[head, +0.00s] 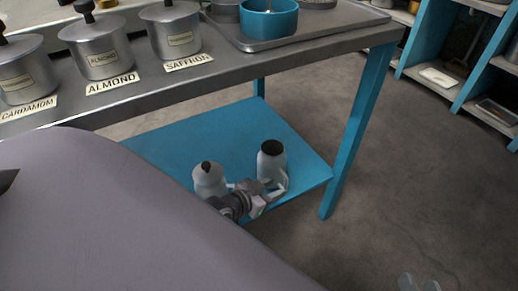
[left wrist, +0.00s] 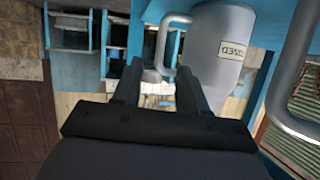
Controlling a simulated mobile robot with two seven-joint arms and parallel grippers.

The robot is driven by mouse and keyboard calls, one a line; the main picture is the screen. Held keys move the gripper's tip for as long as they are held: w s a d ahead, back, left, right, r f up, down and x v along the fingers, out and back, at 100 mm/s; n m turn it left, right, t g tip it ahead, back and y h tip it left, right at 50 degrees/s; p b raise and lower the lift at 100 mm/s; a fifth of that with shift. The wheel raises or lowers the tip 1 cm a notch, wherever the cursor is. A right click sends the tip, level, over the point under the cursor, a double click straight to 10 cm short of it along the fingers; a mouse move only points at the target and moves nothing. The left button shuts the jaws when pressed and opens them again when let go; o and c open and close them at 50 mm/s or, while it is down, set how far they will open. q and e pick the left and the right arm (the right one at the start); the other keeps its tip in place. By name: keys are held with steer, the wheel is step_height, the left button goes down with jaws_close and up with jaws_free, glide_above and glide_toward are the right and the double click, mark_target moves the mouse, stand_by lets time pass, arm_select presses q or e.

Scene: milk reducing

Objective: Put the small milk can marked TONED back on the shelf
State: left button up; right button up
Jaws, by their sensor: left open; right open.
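Two pale grey milk cans stand on the blue lower shelf board in the head view: one with a dark knob on its lid (head: 209,182) and one with a dark top (head: 271,162). My left gripper (head: 262,201) is low beside them, at the board's front edge. In the left wrist view a grey can marked TONED (left wrist: 220,55) appears upside down, just right of my open left fingers (left wrist: 157,75). Its handle is close to the fingertips; I cannot tell if they touch. Which head-view can is TONED is unclear. My right gripper (head: 419,284) is at the bottom right, open.
Above the board is a metal counter (head: 235,72) with labelled pots and a tray (head: 318,31) holding a blue pot (head: 269,18). A blue table leg (head: 355,130) stands right of the cans. Another handle (left wrist: 287,95) shows at the wrist view's right. Floor (head: 430,180) is clear at right.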

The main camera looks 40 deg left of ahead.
arm_select(q)
steer(key=p+v, duration=0.1)
steer(key=v, duration=0.4)
steer(key=shift+s+a+r+p, duration=0.1)
steer(key=shift+s+r+p, duration=0.05)
steer(key=shift+s+p, duration=0.2)
stand_by(0.3)
